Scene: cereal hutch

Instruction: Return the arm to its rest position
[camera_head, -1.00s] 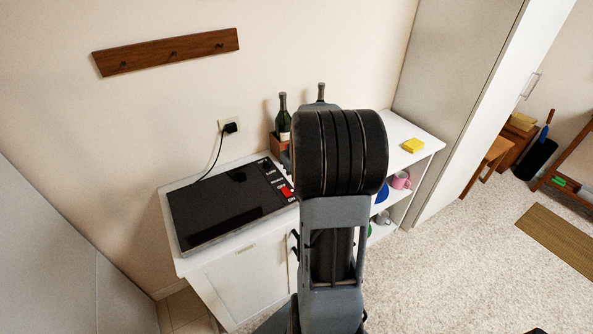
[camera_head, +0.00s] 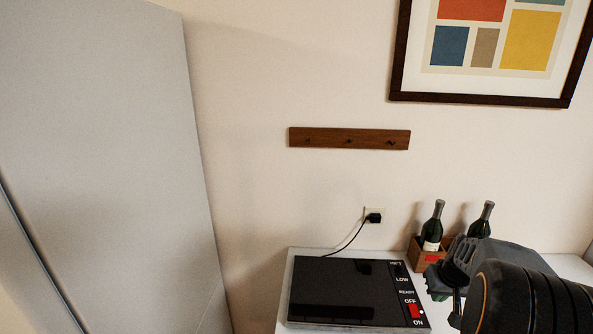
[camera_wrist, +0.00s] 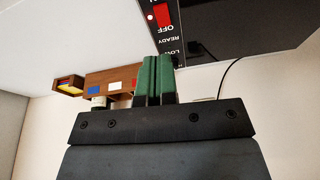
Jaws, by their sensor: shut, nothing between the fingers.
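My gripper shows in the wrist view with its two green fingers (camera_wrist: 155,78) pressed together and nothing between them. In that view the fingers overlap the edge of the black-topped appliance's control panel (camera_wrist: 170,35), which looks upside down. In the head view my dark arm fills the lower right corner, in front of the white counter. The fingertips are hard to make out there. The black-topped appliance (camera_head: 345,288) sits on the counter to the left of my arm, with a red switch (camera_head: 414,311) at its right edge.
A wooden caddy (camera_head: 427,256) with green bottles (camera_head: 433,228) stands close behind my arm; it also shows in the wrist view (camera_wrist: 125,78). A cord runs to a wall outlet (camera_head: 374,215). A tall grey panel (camera_head: 110,150) stands left. A hook rail (camera_head: 349,138) and framed picture (camera_head: 495,90) hang above.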

